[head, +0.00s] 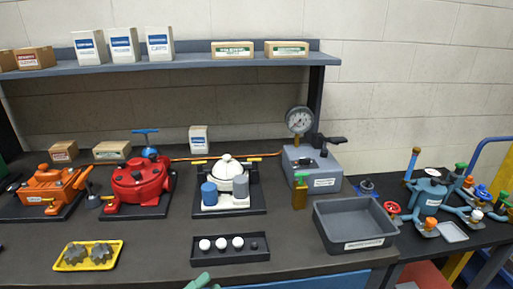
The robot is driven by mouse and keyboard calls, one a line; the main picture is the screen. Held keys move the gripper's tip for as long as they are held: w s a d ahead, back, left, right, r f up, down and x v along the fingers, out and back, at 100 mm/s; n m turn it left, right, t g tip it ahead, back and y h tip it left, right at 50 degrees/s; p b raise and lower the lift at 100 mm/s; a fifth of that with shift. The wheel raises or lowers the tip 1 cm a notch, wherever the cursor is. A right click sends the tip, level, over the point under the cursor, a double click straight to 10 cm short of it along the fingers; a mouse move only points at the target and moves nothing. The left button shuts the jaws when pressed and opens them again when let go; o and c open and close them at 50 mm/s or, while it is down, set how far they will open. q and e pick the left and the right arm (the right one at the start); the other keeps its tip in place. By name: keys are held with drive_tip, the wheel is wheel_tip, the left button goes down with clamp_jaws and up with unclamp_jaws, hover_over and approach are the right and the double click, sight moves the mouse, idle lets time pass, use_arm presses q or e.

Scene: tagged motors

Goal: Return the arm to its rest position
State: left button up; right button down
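No whole arm of mine shows in the head view. A pale green, rounded piece (197,281) juts in at the bottom edge, with a second small green bit to its right. It may be the tip of my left gripper, but too little shows to tell whether it is open, shut or holding anything. My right gripper is out of view.
Closest to the green piece is a black tray (230,257) with white balls. A yellow tray (67,266) with dark gears, a red motor (136,184), a white motor (231,175) and a grey bin (354,225) stand on the dark bench. A shelf (190,62) hangs behind.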

use_arm(q)
drive_tip(key=s+a+f+n+y, duration=0.35)
drive_tip(key=f+n+y, duration=0.25)
drive_tip(key=f+n, duration=0.2)
drive_tip(key=s+a+f+n+y, duration=0.3)
drive_tip(key=s+f+n+y, duration=0.15)
drive_tip(key=f+n, duration=0.35)
drive_tip(key=s+a+f+n+g+y, duration=0.3)
drive_tip(key=s+f+n+g, duration=0.2)
drive_tip(key=s+f, duration=0.6)
drive_tip(key=s+n, duration=0.2)
drive_tip(key=s, duration=0.1)
drive_tip(key=shift+s+a+n+g+y+p, duration=0.15)
drive_tip(key=shift+s+n+g+y+p, duration=0.15)
drive_tip(key=shift+s+g+y+p, duration=0.1)
drive_tip(key=shift+o, duration=0.5)
drive_tip(key=shift+w, duration=0.1)
